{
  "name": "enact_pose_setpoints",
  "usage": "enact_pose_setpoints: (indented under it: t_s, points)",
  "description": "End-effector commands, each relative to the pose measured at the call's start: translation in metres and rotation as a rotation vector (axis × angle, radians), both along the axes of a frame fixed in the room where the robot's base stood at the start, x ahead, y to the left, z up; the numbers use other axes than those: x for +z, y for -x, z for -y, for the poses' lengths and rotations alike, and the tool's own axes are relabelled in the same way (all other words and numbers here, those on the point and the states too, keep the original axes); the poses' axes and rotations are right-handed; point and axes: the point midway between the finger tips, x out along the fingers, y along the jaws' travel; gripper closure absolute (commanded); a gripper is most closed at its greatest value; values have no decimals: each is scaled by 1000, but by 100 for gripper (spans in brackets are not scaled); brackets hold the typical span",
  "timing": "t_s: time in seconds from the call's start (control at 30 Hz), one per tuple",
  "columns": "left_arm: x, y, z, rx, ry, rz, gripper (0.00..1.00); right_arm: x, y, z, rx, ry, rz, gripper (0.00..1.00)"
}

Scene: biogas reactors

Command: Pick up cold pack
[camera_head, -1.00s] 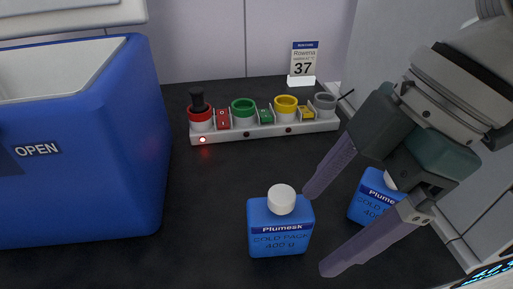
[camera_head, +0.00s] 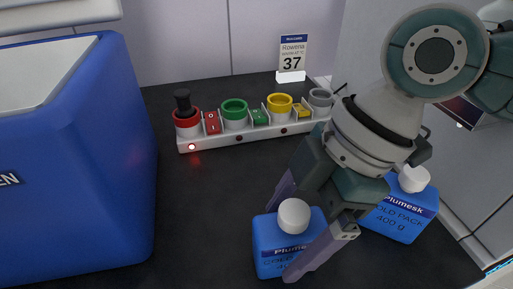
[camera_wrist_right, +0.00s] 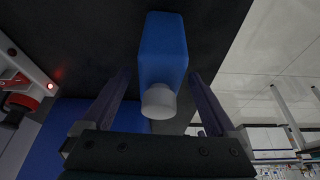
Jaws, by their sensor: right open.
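The nearer cold pack (camera_head: 265,240) is a blue bottle with a white cap, upright on the dark worktop in the head view. My right gripper (camera_head: 287,240) is open, with one finger behind this pack and the other in front of it, hiding part of its label. In the right wrist view, the pack (camera_wrist_right: 163,55) sits between the two finger lines (camera_wrist_right: 158,82), its cap towards the palm, with narrow gaps on both sides. A second cold pack (camera_head: 398,222) stands to the right, partly behind my right gripper. My left gripper is not in view.
A large blue cooler box (camera_head: 75,170) with its lid raised stands at the left. A white rack (camera_head: 250,133) with red, green, yellow and grey holders lies at the back. A sign reading 37 (camera_head: 293,55) stands behind it. The worktop between cooler and pack is clear.

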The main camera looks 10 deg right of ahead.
Motion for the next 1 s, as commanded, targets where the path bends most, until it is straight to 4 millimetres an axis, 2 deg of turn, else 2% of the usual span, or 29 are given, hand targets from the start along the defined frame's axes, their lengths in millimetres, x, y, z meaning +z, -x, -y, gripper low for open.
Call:
enact_pose_setpoints:
  t_s: [0.03, 0.17, 0.43, 1.0]
  points:
    - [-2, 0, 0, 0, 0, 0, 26, -9, 1, -3, 0, -1, -2, 7]
    - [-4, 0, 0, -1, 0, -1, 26, -21, 0, -8, 0, 0, 1, 7]
    - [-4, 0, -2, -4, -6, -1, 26, -23, 0, -9, 0, 1, 2, 9]
    - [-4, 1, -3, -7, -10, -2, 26, -22, 0, -9, -1, 1, 2, 73]
